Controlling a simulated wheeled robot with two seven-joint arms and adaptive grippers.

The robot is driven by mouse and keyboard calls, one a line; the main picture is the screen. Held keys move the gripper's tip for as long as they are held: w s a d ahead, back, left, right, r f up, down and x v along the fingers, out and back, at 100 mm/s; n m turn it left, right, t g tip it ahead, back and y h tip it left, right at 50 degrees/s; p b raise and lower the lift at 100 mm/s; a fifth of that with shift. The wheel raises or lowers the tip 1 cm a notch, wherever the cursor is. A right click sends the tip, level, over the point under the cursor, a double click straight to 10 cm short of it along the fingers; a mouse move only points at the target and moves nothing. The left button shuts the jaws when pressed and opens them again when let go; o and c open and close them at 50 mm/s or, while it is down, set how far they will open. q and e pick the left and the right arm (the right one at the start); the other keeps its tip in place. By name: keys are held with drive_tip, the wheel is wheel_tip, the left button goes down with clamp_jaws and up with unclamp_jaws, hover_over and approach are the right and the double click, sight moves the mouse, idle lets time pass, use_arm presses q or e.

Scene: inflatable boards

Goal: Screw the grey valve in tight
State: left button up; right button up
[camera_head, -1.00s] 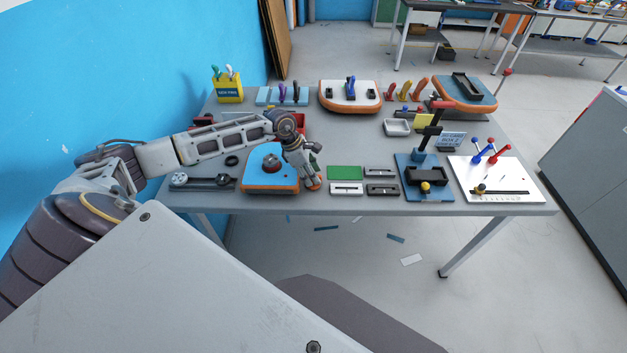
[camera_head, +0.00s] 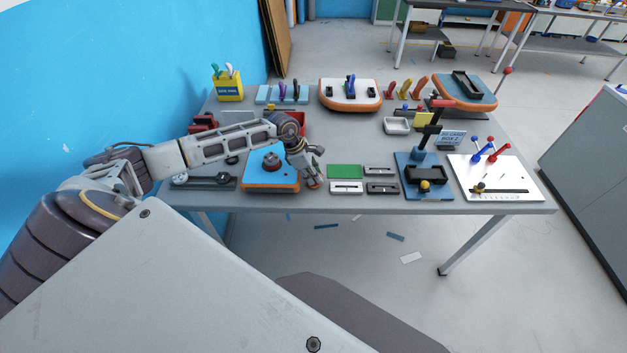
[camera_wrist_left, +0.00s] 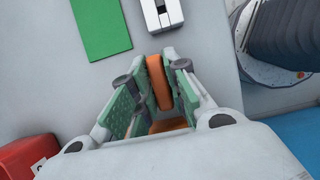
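The grey valve (camera_head: 271,160) sits on top of the blue board with orange sides (camera_head: 262,178), at the left front of the table. My left gripper (camera_head: 316,183) is just right of the board, low over the table, and apart from the valve. In the left wrist view its green-padded fingers (camera_wrist_left: 158,82) are close together with an orange piece (camera_wrist_left: 157,80) showing between them. I cannot tell whether they press on it. The valve cannot be made out in the left wrist view. My right gripper is not in view.
A green plate (camera_head: 345,171) and several small grey and white blocks lie right of the gripper. A blue stand with a black clamp (camera_head: 425,178) and a white board with levers (camera_head: 495,178) stand farther right. A red bin (camera_head: 299,120) is behind the gripper.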

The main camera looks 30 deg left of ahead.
use_arm(q)
clamp_jaws()
drive_tip(key=shift+r, duration=0.15)
wheel_tip(320, 180, up, 9)
drive_tip(key=shift+f+b, duration=0.1)
drive_tip(key=shift+b, duration=0.8)
drive_tip(key=shift+r, duration=0.5)
drive_tip(key=shift+r, duration=0.1)
